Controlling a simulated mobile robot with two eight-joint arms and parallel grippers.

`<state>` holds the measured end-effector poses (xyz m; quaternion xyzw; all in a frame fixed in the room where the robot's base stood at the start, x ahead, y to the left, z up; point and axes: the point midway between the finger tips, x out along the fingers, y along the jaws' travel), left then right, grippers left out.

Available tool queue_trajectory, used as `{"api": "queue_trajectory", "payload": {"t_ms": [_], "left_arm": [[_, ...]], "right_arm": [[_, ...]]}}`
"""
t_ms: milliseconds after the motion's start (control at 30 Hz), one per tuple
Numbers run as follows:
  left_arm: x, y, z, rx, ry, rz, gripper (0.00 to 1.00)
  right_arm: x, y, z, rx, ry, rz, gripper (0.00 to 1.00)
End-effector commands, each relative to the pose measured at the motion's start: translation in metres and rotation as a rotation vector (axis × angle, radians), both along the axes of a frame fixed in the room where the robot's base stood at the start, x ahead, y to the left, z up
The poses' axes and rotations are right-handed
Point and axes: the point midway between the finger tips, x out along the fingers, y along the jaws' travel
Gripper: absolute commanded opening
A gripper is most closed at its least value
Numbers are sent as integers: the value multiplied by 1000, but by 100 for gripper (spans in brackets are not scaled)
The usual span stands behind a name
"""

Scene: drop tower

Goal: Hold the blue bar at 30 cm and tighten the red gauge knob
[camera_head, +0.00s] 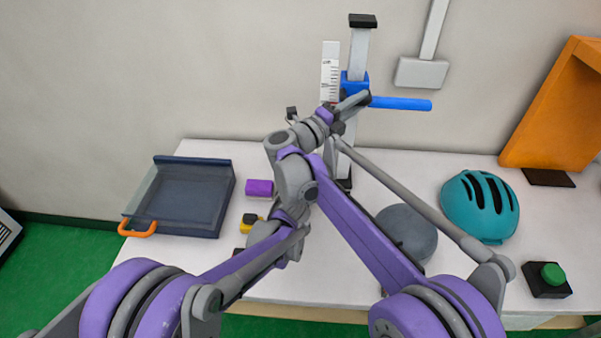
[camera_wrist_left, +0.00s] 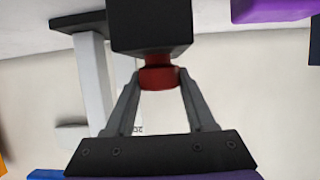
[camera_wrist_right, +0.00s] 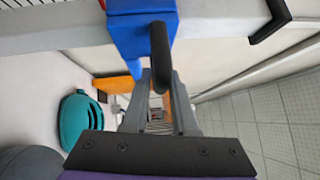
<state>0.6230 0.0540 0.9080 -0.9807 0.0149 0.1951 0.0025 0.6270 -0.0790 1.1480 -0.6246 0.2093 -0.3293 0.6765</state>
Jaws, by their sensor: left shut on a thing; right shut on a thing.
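The blue carriage (camera_head: 356,84) sits high on the upright post (camera_head: 358,45), beside the white scale (camera_head: 329,70). The blue bar (camera_head: 402,103) sticks out level to the right. My right gripper (camera_head: 352,100) is at the carriage. In the right wrist view its fingers (camera_wrist_right: 160,80) are shut on a dark handle (camera_wrist_right: 160,52) on the blue carriage (camera_wrist_right: 140,30). In the left wrist view my left gripper (camera_wrist_left: 159,74) is shut on the red knob (camera_wrist_left: 158,78), against a black block (camera_wrist_left: 152,25). My arms hide the knob in the head view. The scale reading is too small to tell.
On the white table (camera_head: 210,148) are a dark tray (camera_head: 185,200) with an orange handle, a purple block (camera_head: 259,188), a grey round thing (camera_head: 405,230), a teal helmet (camera_head: 470,210) and a green button (camera_head: 553,273). An orange frame (camera_head: 545,140) stands at right. My arms cross mid-table.

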Motion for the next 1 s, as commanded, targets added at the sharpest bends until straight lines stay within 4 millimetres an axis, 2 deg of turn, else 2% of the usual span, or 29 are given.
{"api": "queue_trajectory", "payload": {"t_ms": [167, 200, 367, 733, 867, 1000], "left_arm": [[-1, 0, 0, 0, 1, 1, 0], [-1, 0, 0, 0, 1, 1, 56], [0, 0, 0, 0, 1, 1, 84], [-5, 0, 2, 0, 0, 0, 84], [-20, 0, 9, 1, 0, 0, 84], [-47, 0, 20, 1, 0, -1, 84]], "right_arm": [[0, 0, 1, -3, -1, -1, 0], [0, 0, 1, -3, -1, -1, 0], [0, 0, 1, -3, -1, -1, 0], [0, 0, 1, -3, -1, -1, 0], [0, 0, 1, -3, -1, -1, 0], [0, 0, 1, -3, -1, -1, 0]]}}
